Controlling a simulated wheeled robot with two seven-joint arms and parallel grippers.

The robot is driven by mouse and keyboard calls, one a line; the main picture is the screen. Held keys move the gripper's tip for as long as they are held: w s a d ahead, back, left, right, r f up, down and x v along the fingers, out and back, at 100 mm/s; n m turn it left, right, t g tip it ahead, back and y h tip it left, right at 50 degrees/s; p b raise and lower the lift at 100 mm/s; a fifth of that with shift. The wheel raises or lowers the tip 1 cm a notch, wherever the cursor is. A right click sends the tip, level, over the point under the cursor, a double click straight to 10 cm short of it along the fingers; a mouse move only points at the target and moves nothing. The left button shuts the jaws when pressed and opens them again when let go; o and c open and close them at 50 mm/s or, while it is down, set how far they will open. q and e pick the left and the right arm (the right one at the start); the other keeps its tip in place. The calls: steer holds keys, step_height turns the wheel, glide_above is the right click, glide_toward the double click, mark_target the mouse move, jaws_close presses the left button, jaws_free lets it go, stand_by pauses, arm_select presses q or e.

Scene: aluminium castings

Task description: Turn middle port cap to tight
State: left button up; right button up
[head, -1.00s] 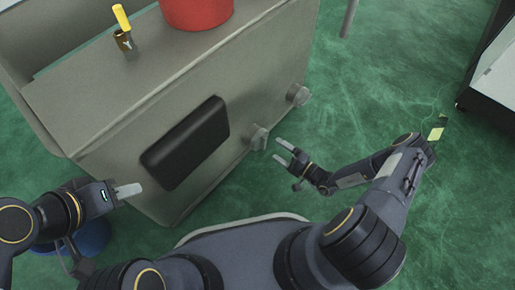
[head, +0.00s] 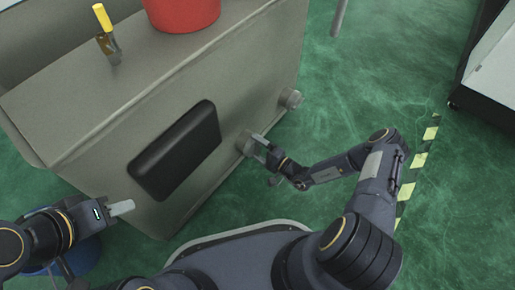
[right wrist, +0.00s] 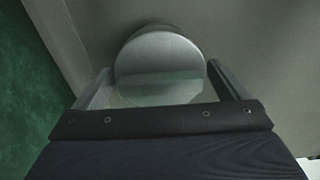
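Two round grey caps stick out of the side of a large grey casting. The cap nearer the black panel (head: 244,142) is at my right gripper (head: 262,150); the other cap (head: 291,98) sits farther right. In the right wrist view the nearer cap's round face (right wrist: 160,62) lies between the two fingers (right wrist: 165,84). The fingers are spread on either side of it, with a narrow gap showing on each side. Whether the tips touch deeper in is hidden. My left gripper (head: 122,208) is low at the left, away from the caps; its fingers overlap in view.
The casting (head: 215,90) has a black rectangular panel (head: 175,150) on its side. On top stand a red container (head: 182,12) and a yellow-handled tool (head: 106,32). A dark-framed unit (head: 490,95) stands at the right. Green floor is open between them.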

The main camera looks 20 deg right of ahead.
steer(key=c, duration=0.6)
steer(key=shift+c, duration=0.2)
steer(key=shift+m, duration=0.3)
steer(key=m+p, duration=0.1)
steer(key=m, duration=0.1)
steer(key=shift+m, duration=0.4)
steer(key=m+p, duration=0.1)
steer(key=m, duration=0.2)
steer(key=shift+m, duration=0.3)
steer(key=m, duration=0.5)
steer(key=shift+m, duration=2.5)
steer(key=o, duration=0.7)
